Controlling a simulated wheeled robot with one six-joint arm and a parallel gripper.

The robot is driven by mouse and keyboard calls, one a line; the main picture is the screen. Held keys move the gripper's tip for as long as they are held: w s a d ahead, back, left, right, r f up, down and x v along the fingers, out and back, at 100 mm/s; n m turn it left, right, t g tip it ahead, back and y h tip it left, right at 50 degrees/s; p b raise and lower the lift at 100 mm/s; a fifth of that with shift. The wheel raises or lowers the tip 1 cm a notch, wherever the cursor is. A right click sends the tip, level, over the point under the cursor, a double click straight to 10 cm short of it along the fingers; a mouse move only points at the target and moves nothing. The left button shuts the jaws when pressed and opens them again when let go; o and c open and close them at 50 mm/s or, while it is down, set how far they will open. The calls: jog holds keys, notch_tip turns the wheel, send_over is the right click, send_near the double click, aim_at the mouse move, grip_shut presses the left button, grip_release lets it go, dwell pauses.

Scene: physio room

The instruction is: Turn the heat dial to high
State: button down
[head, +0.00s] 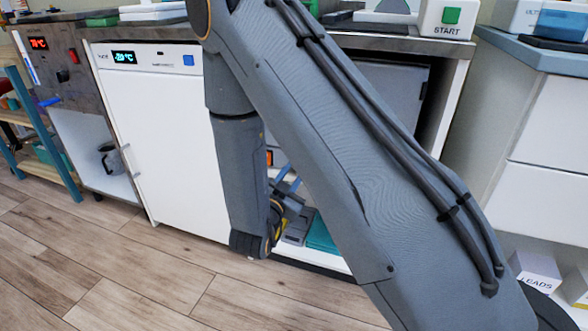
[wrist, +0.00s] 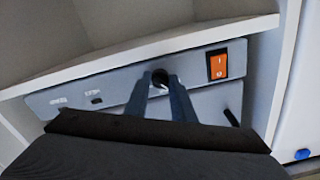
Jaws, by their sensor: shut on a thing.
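The heat dial (wrist: 160,76) appears as a small dark round knob on the grey front panel (wrist: 120,93) of a unit inside a white shelf. My gripper (wrist: 160,84) has its two blue-grey fingers on either side of the knob and is shut on it. The knob's pointer and any low or high marks around it cannot be read. In the head view my gripper (head: 289,187) reaches into the low open shelf, and my arm hides the dial there.
An orange rocker switch (wrist: 217,64) is right of the dial on the same panel. White shelf boards (wrist: 180,40) close in above and at the sides. A white cabinet door (head: 158,130) stands left of my arm. Wooden floor (head: 150,275) lies clear in front.

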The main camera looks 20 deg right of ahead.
jog(key=shift+m+p, duration=4.25)
jog(key=shift+m, duration=5.35)
jog(key=c, duration=1.5)
grip_release()
